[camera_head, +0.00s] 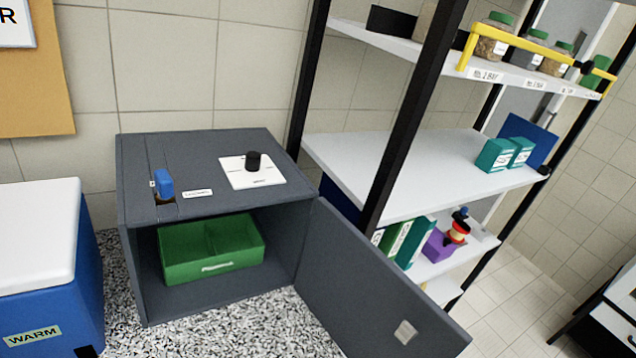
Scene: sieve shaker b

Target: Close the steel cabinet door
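The steel cabinet (215,150) is a dark grey box on a speckled counter, left of the middle of the picture. Its door (365,285) is hinged on the cabinet's right side and stands wide open, swung out toward the lower right. A small light plate (405,332) is on the door near its free end. A green divided bin (212,265) sits inside the cabinet. My gripper does not show in this view, so its place relative to the door cannot be told.
On the cabinet top are a blue knob (163,182) and a white plate with a black knob (253,160). A blue box with a white lid (40,235) stands left. A shelf rack (400,165) stands behind the door. Speckled counter (215,325) lies bare in front.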

